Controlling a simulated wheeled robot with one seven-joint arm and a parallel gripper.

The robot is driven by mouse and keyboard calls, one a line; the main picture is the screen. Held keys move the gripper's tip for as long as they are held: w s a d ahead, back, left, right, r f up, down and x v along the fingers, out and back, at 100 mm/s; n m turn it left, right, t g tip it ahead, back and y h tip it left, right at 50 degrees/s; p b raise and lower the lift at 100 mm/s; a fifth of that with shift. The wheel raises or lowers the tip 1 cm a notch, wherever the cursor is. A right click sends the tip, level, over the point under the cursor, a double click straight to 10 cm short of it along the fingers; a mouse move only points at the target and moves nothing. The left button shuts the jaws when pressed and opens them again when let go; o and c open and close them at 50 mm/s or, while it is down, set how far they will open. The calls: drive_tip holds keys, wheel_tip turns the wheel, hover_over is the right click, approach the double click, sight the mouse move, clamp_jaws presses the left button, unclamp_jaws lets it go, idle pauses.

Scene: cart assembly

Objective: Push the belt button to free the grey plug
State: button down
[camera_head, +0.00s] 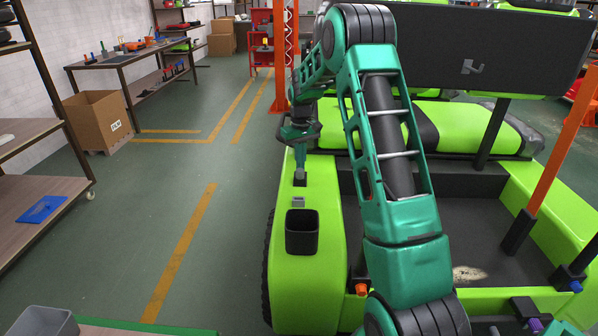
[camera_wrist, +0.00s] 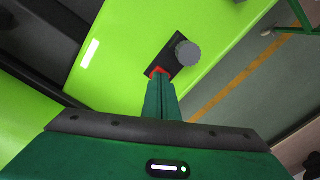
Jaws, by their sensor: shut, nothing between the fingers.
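In the wrist view a dark buckle plate (camera_wrist: 168,56) lies on the bright green cart body (camera_wrist: 115,60). A small red button (camera_wrist: 157,71) sits at its near end, partly hidden by my fingers. The round grey plug (camera_wrist: 188,53) is at the plate's right side. My gripper (camera_wrist: 160,82) is shut and empty, its tips at the red button; whether they press it cannot be told.
A black square cup (camera_head: 302,232) and a small grey piece (camera_head: 298,202) are on the same panel, nearer the camera. The black seat back (camera_head: 470,50) and green seat (camera_head: 465,125) stand to the right. The floor left of the cart is clear.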

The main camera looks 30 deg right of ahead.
wheel_tip(320, 180, up, 8)
idle(0.7)
drive_tip(key=shift+f, duration=0.1)
idle(0.4)
